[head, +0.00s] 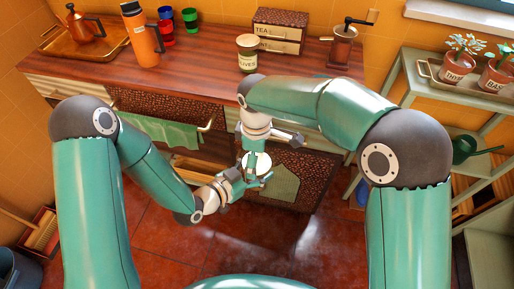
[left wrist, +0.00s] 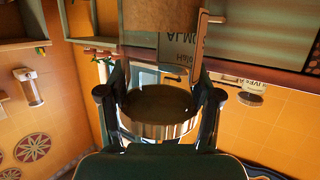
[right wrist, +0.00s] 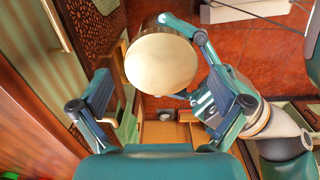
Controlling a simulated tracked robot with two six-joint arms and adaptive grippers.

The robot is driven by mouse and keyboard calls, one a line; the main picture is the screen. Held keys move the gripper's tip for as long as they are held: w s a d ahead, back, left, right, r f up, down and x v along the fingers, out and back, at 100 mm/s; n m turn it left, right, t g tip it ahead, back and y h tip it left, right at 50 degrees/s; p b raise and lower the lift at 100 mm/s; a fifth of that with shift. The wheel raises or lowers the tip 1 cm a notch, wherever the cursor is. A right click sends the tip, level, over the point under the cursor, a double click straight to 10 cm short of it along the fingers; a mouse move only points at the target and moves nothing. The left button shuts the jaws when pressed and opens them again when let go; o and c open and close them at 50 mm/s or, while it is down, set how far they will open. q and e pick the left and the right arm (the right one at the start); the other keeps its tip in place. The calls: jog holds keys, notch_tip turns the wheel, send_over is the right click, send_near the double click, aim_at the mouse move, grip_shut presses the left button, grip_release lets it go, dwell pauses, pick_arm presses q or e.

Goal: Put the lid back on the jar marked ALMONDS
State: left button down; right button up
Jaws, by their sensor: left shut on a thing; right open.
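The jar marked ALMONDS (left wrist: 180,48) shows upside down in the left wrist view, its label partly readable and its tan contents at the picture's top edge. My right gripper (right wrist: 160,105) is open around empty space, close above the disc. The head view hides the jar's body.
A jar marked OLIVES (head: 247,55) stands on the wooden counter (head: 205,70), near a tea box (head: 278,35) and a coffee grinder (head: 343,45). An orange flask (head: 143,38) and coloured cups stand left. A plant shelf (head: 425,85) is at right. Open counter lies left of the OLIVES jar.

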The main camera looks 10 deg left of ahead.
jog(key=shift+f, duration=0.6)
jog(key=c, duration=1.1)
jog(key=shift+m, duration=0.9)
jog(key=shift+c, duration=0.2)
jog(key=o, duration=1.1)
jog(key=shift+o, duration=0.2)
jog(key=shift+r, duration=0.1)
notch_tip(320, 180, up, 12)
